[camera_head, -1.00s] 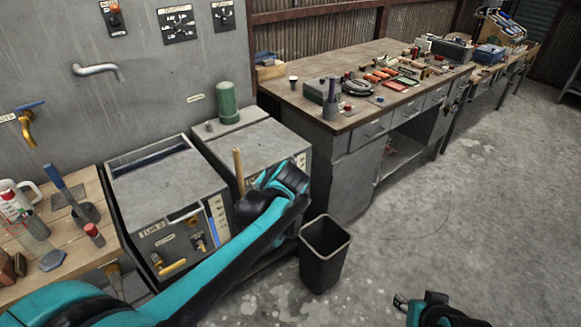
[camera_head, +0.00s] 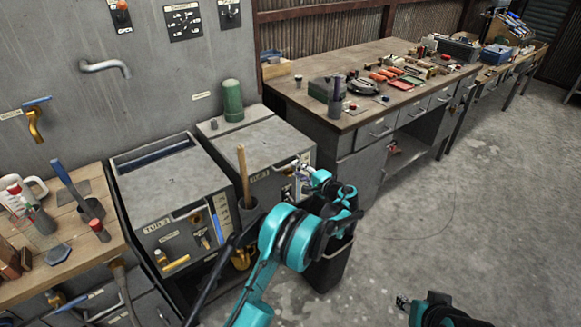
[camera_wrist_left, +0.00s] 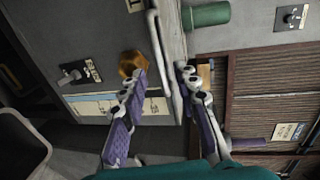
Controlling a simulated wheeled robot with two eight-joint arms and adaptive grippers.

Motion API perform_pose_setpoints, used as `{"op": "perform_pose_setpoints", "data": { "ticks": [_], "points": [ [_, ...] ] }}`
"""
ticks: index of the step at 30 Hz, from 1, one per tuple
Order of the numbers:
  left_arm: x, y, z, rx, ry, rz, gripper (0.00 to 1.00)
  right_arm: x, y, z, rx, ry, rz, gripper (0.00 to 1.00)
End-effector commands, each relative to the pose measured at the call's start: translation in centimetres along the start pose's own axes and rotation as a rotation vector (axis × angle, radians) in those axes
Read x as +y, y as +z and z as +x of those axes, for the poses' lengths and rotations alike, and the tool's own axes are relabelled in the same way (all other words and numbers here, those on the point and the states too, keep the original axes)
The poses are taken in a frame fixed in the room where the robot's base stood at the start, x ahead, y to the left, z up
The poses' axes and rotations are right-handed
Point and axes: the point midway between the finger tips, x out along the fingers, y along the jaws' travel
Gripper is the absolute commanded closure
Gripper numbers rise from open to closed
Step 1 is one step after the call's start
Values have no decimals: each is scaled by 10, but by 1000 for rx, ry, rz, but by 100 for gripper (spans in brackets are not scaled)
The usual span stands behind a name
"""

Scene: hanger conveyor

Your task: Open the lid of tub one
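Tub one (camera_head: 262,176) is the grey metal tub on the right of the pair, with its label on the front. Its flat lid (camera_head: 262,143) lies closed on top. My left gripper (camera_head: 301,170) is at the tub's front right corner, close under the lid's edge. In the left wrist view the gripper (camera_wrist_left: 163,75) is open, its two fingers apart on either side of the lid's edge (camera_wrist_left: 172,50); I cannot tell if they touch it. A brown knob (camera_wrist_left: 130,62) shows beside one finger. My right gripper (camera_head: 402,302) is small at the bottom right; its fingers are unclear.
Tub two (camera_head: 165,195) stands left of tub one. A green cylinder (camera_head: 232,100) stands behind the lid. A pot with a wooden handle (camera_head: 243,175) is before tub one. A black bin (camera_head: 328,265) stands below my left arm. The workbench (camera_head: 345,120) is to the right.

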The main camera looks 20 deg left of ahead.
Motion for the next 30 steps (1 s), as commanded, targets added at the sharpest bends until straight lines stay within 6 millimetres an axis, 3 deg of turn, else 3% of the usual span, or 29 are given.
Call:
{"op": "perform_pose_setpoints", "data": {
  "ticks": [3, 9, 20, 24, 30],
  "points": [
    [3, 1, 23, -3, 1, -1, 69, 0, 6, 9, 0, 0, 0, 60],
    [2, 0, 49, -1, 2, -1, 69, 0, 11, 15, 0, 0, 0, 60],
    [0, 0, 56, 0, 2, -1, 69, 0, 12, 16, 0, 0, 0, 60],
    [0, 0, 56, 0, 2, -1, 100, 0, 12, 16, 0, 0, 0, 60],
    [0, 0, 56, 0, 3, -1, 100, 0, 12, 16, 0, 0, 0, 60]
  ]
}}
